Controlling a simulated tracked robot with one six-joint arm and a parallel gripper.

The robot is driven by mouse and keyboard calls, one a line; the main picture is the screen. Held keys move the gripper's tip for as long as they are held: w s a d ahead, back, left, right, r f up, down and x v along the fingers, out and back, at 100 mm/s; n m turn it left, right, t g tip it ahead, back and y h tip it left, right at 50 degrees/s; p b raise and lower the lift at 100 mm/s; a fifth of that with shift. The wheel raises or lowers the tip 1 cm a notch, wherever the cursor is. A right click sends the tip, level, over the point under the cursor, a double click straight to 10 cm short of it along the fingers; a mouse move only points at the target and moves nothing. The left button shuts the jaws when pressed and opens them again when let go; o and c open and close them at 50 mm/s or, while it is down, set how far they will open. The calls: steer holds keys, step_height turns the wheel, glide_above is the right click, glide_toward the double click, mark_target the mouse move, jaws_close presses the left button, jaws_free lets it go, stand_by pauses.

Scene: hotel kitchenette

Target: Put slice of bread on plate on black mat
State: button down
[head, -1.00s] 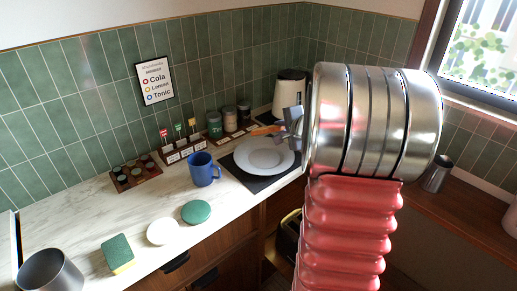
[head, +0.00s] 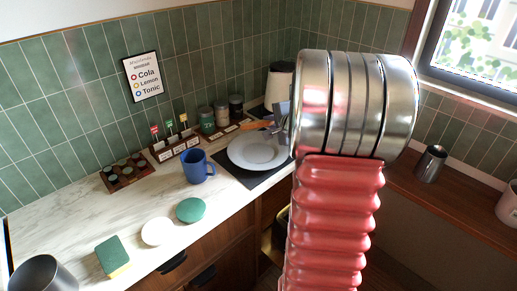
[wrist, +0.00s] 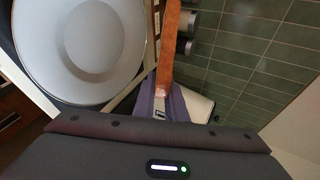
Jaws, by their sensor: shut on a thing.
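A grey round plate (head: 239,155) lies on a black mat (head: 227,172) on the counter and looks empty. It also fills the upper left of the wrist view (wrist: 80,45). My gripper (head: 272,126) is above the plate's back right side in the head view. In the wrist view its fingers (wrist: 162,98) are shut on a thin orange-brown slice (wrist: 169,48), seen nearly edge-on, which I take as the slice of bread. The slice (head: 256,125) points left from the fingers in the head view, apart from the plate's middle. Its broad face is hidden.
A blue mug (head: 196,167) stands left of the mat. Jars (head: 207,120) and a labelled rack (head: 175,146) stand behind. A white kettle-like container (head: 279,83) is at the back corner. A green disc (head: 190,210), white disc (head: 157,231) and sponge (head: 112,254) lie nearer.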

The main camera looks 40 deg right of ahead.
steer(key=shift+f, duration=4.1)
steer(key=c, duration=2)
jaws_free()
steer(key=shift+o, duration=0.3)
steer(key=shift+s, duration=0.15)
steer(key=shift+v, duration=3.95)
